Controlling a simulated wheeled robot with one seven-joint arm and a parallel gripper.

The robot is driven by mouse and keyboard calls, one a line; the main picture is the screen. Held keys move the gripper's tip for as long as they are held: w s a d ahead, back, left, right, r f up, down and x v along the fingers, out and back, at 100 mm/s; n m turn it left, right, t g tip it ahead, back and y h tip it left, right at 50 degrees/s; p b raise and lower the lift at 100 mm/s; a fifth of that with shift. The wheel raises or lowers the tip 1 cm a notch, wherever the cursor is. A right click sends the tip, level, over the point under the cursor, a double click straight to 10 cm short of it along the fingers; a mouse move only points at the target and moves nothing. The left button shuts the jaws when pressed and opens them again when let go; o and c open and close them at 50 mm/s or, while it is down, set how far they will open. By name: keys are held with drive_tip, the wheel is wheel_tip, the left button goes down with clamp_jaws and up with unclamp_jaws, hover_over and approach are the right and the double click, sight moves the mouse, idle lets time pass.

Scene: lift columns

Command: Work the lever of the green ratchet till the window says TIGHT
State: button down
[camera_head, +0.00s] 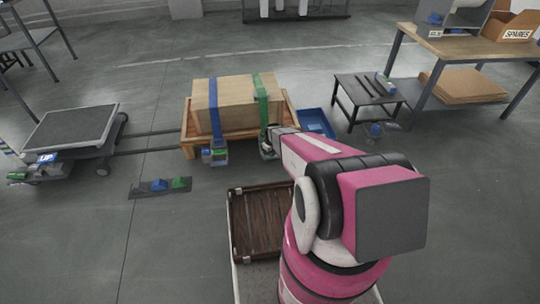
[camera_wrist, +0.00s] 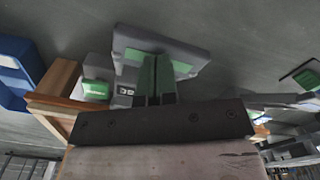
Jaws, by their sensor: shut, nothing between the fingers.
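The green ratchet (camera_head: 267,149) sits low on the front of the wooden crate, below the green strap (camera_head: 262,100). In the wrist view it shows as a grey and green body (camera_wrist: 185,50), very close to my gripper. A small pale marking (camera_wrist: 127,91) shows beside my fingers; I cannot read it surely, nor tell whether it is the window. My gripper (camera_wrist: 155,62) is shut and empty, its fingers overlapping the ratchet in the picture. I cannot tell whether they touch the lever. In the head view my gripper (camera_head: 277,133) is at the ratchet, partly covering it.
A blue strap (camera_head: 214,105) and its ratchet (camera_head: 215,156) are left of the green one on the same crate (camera_head: 190,136). A blue bin (camera_head: 318,122) stands right of the crate, near a low black table (camera_head: 350,93). A floor plate (camera_head: 143,190) lies front left.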

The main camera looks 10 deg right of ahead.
drive_tip(key=shift+w+f, duration=0.1)
drive_tip(key=shift+f, duration=2.15)
drive_tip(key=shift+r, duration=3.35)
drive_tip(key=shift+f, duration=0.1)
drive_tip(key=shift+w+f, duration=0.1)
drive_tip(key=shift+f, duration=3.15)
drive_tip(key=shift+s+r, duration=0.2)
drive_tip(key=shift+r, duration=3.1)
